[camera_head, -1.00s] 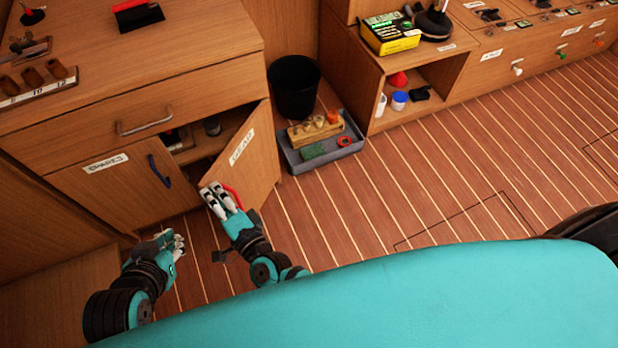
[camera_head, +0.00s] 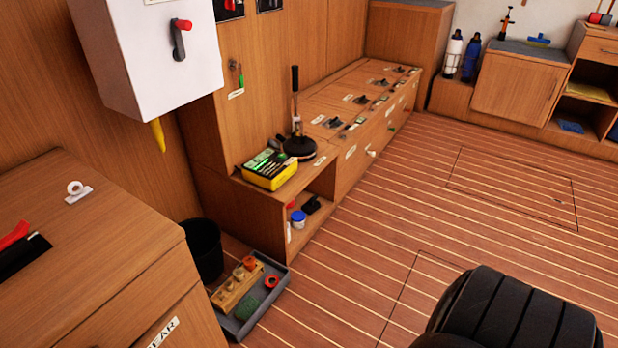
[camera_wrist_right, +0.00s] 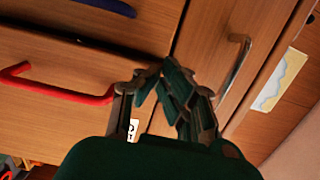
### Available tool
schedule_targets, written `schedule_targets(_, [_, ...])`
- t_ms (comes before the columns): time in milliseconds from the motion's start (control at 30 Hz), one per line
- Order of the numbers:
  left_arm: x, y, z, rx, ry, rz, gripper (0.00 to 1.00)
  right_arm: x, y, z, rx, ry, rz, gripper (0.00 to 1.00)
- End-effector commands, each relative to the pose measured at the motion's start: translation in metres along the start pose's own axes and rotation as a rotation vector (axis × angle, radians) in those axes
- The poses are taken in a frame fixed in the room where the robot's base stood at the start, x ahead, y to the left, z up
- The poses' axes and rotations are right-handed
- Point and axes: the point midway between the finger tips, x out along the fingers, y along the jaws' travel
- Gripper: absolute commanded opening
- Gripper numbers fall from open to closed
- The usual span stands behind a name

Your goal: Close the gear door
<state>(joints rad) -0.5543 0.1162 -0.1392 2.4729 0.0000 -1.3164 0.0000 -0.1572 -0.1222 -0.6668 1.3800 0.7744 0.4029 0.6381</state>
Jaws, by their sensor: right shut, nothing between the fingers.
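The gear door (camera_head: 190,330) shows at the lower left of the head view, cut off by the frame. Part of its label (camera_head: 160,335) reads "EAR". The visible part looks flush or nearly flush with the drawer front above it. In the right wrist view the gear door (camera_wrist_right: 50,115) carries a red handle (camera_wrist_right: 60,91), with a dark seam along the neighbouring door (camera_wrist_right: 30,42) and its blue handle (camera_wrist_right: 105,6). My right gripper (camera_wrist_right: 165,68) is shut and empty in front of the door, right of the red handle. Contact cannot be told. My left gripper is out of view.
A metal drawer handle (camera_wrist_right: 236,72) is close to the right of my right gripper. A grey tray (camera_head: 240,325) and a black bin (camera_head: 205,250) stand on the floor beside the cabinet. The planked floor (camera_head: 400,210) in the middle is clear.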

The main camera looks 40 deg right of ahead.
Motion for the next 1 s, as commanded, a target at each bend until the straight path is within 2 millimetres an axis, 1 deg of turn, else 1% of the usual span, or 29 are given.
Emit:
schedule_targets(433, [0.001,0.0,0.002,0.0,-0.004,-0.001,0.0,0.0,0.0,0.0,-0.001,0.0,0.0,0.0])
schedule_targets(567, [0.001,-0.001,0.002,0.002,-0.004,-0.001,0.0,-0.009,0.001,0.0,0.0,0.0,0.002,0.0])
schedule_targets(667, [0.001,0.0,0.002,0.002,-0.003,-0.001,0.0,-0.025,0.002,0.0,-0.001,-0.001,0.003,0.0])
schedule_targets(900, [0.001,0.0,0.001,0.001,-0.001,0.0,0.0,-0.077,0.002,0.0,-0.001,-0.001,0.004,0.0])
schedule_targets(1000, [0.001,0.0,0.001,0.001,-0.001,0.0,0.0,-0.095,0.001,0.0,-0.001,-0.002,0.003,0.0])
